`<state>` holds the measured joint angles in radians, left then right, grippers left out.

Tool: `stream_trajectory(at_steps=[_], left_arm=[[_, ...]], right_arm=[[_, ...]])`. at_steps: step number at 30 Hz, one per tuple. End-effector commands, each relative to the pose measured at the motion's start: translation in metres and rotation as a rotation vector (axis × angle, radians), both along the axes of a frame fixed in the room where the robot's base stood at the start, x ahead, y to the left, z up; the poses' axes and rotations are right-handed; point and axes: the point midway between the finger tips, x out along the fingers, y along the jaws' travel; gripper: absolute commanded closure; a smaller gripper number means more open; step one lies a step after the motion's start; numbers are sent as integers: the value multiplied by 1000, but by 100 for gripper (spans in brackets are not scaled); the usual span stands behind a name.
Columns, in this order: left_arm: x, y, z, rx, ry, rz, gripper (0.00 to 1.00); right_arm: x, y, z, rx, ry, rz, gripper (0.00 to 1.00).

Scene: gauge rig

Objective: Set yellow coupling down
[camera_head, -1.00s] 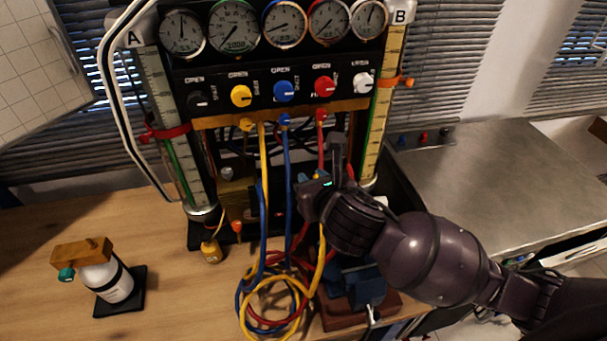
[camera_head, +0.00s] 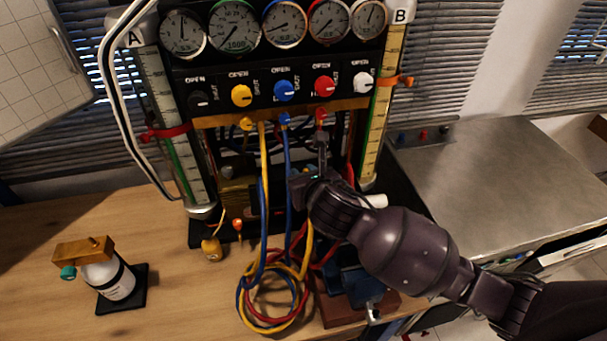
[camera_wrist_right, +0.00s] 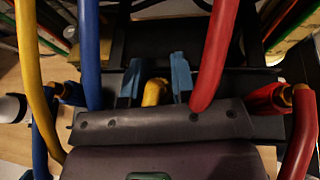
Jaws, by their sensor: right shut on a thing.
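My right gripper (camera_head: 308,172) is in front of the lower part of the gauge rig (camera_head: 285,80), just right of the hanging blue hose. In the right wrist view, its blue-padded fingers (camera_wrist_right: 155,85) are shut on a yellow piece, which I take for the yellow coupling (camera_wrist_right: 154,92). Only a short rounded part of it shows; in the head view the gripper hides it. A yellow hose (camera_head: 264,180) hangs from the manifold and loops on the table with the blue hose (camera_head: 288,170) and red hose. My left gripper is not in view.
Coiled hoses (camera_head: 270,322) lie on the wooden table (camera_head: 185,300) below my gripper. A blue vise-like block (camera_head: 345,282) on a brown base stands right of them. A white bottle (camera_head: 112,282) stands at left.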

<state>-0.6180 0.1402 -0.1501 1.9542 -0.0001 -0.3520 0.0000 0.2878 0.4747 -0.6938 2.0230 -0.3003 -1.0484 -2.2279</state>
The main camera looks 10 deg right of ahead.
Motion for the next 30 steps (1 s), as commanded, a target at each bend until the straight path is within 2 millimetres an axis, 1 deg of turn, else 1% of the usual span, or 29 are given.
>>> stream_trajectory(at_steps=[5, 6, 10, 17, 21, 26, 30], left_arm=[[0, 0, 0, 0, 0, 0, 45], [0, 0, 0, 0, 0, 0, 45], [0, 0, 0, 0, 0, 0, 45], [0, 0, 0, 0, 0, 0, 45], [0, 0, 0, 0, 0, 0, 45], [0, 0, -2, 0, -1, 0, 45], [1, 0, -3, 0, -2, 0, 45]], right_arm=[[0, 0, -3, -1, 0, -1, 100], [0, 0, -3, -1, 0, 0, 70], [0, 0, -3, 0, 0, 0, 50], [0, 0, -3, 0, 0, 0, 50], [-2, 0, 1, 1, -1, 1, 50], [-19, -2, 7, -1, 0, 3, 50], [-42, -6, 17, -1, -2, 2, 50]])
